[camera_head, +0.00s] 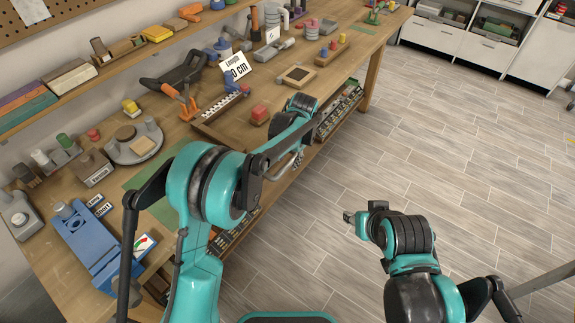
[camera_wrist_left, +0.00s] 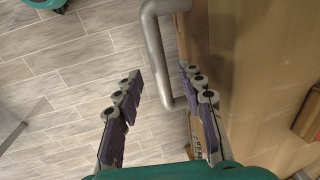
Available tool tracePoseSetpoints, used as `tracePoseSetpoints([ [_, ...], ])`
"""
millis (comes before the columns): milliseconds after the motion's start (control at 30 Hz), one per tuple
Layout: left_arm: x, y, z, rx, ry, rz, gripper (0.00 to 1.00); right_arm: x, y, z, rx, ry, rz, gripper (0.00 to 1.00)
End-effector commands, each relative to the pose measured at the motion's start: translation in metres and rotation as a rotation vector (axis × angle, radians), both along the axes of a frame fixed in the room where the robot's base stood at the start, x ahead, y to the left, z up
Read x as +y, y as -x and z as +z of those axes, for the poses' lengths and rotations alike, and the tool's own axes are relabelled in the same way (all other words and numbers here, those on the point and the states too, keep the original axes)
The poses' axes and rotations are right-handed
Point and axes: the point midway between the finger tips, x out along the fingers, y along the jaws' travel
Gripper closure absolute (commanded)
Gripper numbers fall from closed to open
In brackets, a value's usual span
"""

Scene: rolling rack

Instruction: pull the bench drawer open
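The wooden workbench (camera_head: 217,132) runs from the lower left to the upper middle in the head view. In the left wrist view a wooden front (camera_wrist_left: 240,60) fills the right side, with a grey bar handle (camera_wrist_left: 152,40) standing out from it. My left gripper (camera_wrist_left: 163,76) is open, with the handle's lower end between its fingers, closer to the right finger. I cannot tell whether they touch. In the head view my left gripper (camera_head: 297,160) is at the bench's front edge, partly hidden by my arm. My right gripper (camera_head: 350,217) is over the floor, away from the bench; its fingers are unclear.
Trays of small parts (camera_head: 340,110) show under the bench top. The top holds a red block (camera_head: 259,114), a blue vise-like tool (camera_head: 88,240) and many other items. White cabinets (camera_head: 485,45) stand at the back right. The tiled floor (camera_head: 450,150) before the bench is clear.

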Motion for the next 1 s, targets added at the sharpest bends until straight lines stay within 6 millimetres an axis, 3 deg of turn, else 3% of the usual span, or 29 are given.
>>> tracePoseSetpoints([
  [33,0.001,-0.001,-0.010,0.000,0.000,0.000,0.61,0.000,0.000,-0.005,0.000,0.000,0.000,0.60],
  [200,0.003,-0.002,-0.022,-0.001,0.001,0.000,0.61,0.000,0.000,-0.010,0.000,0.000,0.000,0.60],
  [467,0.004,-0.003,-0.023,-0.001,0.001,0.000,0.61,0.000,0.000,-0.009,0.000,0.000,0.000,0.60],
  [500,0.004,-0.003,-0.023,-0.001,0.001,0.000,0.63,0.000,0.000,-0.009,0.000,0.000,0.000,0.60],
  [633,0.004,-0.003,-0.023,-0.001,0.001,0.000,0.98,0.000,0.000,-0.009,0.000,0.000,0.000,0.60],
  [1000,-0.004,-0.002,-0.022,-0.001,0.000,-0.001,1.00,0.000,0.000,-0.008,0.000,0.000,0.000,0.60],
])
